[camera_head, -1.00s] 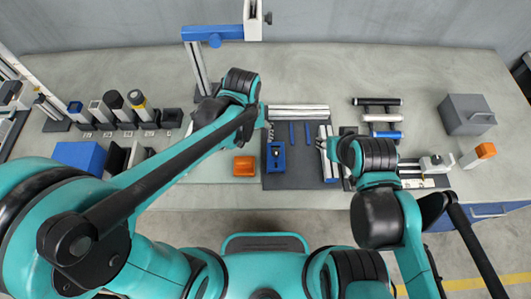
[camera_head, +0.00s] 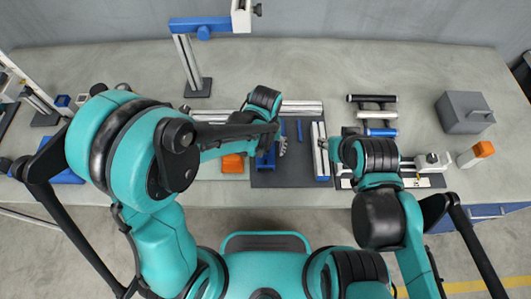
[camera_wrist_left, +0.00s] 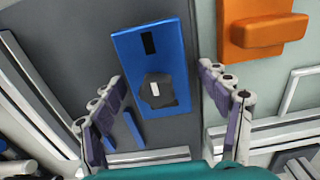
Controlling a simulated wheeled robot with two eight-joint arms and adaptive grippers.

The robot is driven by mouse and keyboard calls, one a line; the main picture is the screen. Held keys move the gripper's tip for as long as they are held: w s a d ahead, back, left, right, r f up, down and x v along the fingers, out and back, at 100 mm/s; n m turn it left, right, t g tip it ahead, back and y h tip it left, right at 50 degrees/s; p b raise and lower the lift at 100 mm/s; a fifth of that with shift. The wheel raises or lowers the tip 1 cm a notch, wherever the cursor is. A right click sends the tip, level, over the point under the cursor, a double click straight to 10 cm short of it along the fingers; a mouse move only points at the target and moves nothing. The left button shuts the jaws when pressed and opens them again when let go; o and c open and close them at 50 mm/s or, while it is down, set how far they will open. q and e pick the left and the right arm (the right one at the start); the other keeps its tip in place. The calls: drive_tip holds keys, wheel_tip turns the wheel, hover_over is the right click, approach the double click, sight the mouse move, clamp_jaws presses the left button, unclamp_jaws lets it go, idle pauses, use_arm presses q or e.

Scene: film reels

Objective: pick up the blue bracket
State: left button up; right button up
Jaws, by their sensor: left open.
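The blue bracket (camera_head: 264,161) lies on the dark mat (camera_head: 292,179) and is partly hidden by my left arm in the head view. In the left wrist view, the blue bracket (camera_wrist_left: 128,50) is a flat blue plate with a black slot and a dark part with a small white patch. My left gripper (camera_head: 282,143) is over the mat beside the bracket. In the wrist view, the open left gripper (camera_wrist_left: 166,78) has one finger on each side of the bracket, with nothing gripped. My right gripper (camera_head: 328,146) is near the mat's right edge; its jaw opening is unclear.
Thin blue strips (camera_wrist_left: 133,129) and silver rails (camera_head: 302,107) lie nearby. A grey box (camera_head: 465,113) stands far right. The back of the table is mostly clear.

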use_arm(q)
drive_tip(key=c, duration=1.5)
drive_tip(key=shift+r, duration=0.1)
